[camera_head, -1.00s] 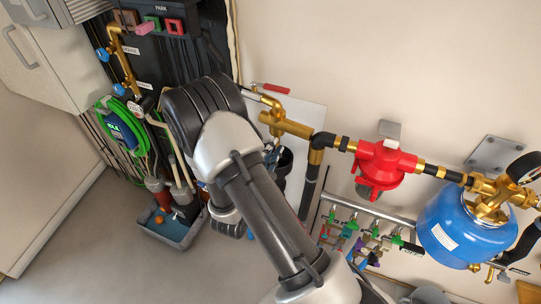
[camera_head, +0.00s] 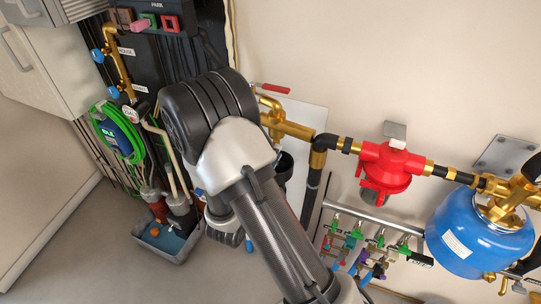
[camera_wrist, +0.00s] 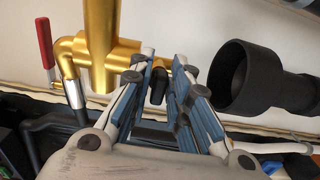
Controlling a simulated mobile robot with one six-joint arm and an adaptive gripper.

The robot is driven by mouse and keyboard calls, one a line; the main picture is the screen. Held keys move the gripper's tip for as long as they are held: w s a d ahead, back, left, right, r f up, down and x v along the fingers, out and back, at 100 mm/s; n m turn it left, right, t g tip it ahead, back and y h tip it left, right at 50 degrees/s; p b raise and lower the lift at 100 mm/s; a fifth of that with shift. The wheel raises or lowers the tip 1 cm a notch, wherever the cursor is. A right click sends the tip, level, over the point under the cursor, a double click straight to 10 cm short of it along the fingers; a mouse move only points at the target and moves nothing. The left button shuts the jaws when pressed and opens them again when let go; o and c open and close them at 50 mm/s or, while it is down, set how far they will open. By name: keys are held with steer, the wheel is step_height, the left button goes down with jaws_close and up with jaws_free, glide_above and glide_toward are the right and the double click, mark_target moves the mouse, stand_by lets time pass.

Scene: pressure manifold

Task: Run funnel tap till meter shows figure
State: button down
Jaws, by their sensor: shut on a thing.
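In the wrist view my gripper (camera_wrist: 160,85) has its two blue-padded fingers closed around a small black tap handle (camera_wrist: 157,86) just below a brass pipe (camera_wrist: 103,45). A wide black funnel (camera_wrist: 235,82) opens just right of the fingers, apart from them. In the head view my arm hides the gripper; part of the black funnel (camera_head: 283,168) shows beside the arm, below the brass pipe (camera_head: 285,126). A blue meter (camera_head: 117,131) hangs in a green hose coil at the left; its figure is too small to read.
A red-handled valve (camera_wrist: 45,45) stands left of my fingers. A red regulator (camera_head: 387,168) and blue tank (camera_head: 475,232) are on the wall to the right, above a manifold with coloured valves (camera_head: 375,225). A grey tub (camera_head: 172,252) stands at lower left.

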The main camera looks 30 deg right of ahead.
stand_by(0.4)
steer(key=c, duration=1.7)
jaws_free()
steer(key=shift+o, duration=0.2)
steer(key=v, duration=1.2)
steer(key=shift+s, duration=0.1)
